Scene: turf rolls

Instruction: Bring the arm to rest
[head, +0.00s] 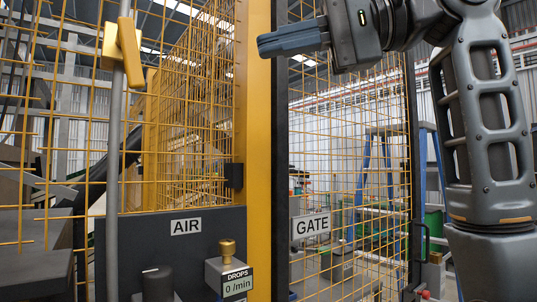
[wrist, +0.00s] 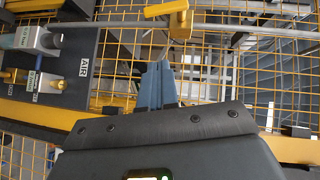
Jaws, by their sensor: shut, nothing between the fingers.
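My gripper (head: 262,46) is raised high in the head view, pointing left in front of the yellow post (head: 260,150). Its fingers are shut with nothing between them. The rest of my arm comes down the right side of the head view. In the wrist view the shut gripper (wrist: 155,68) points up the picture, toward the yellow mesh and a yellow valve handle (wrist: 180,18) on a grey pipe. The fingers look apart from the handle.
The yellow valve (head: 122,48) sits on a vertical grey pipe (head: 112,170). A dark AIR panel (head: 220,222) carries a brass-knobbed unit (head: 229,268) reading 0 /min. A mesh gate (head: 350,190) with a GATE sign (head: 311,225) stands right of the post.

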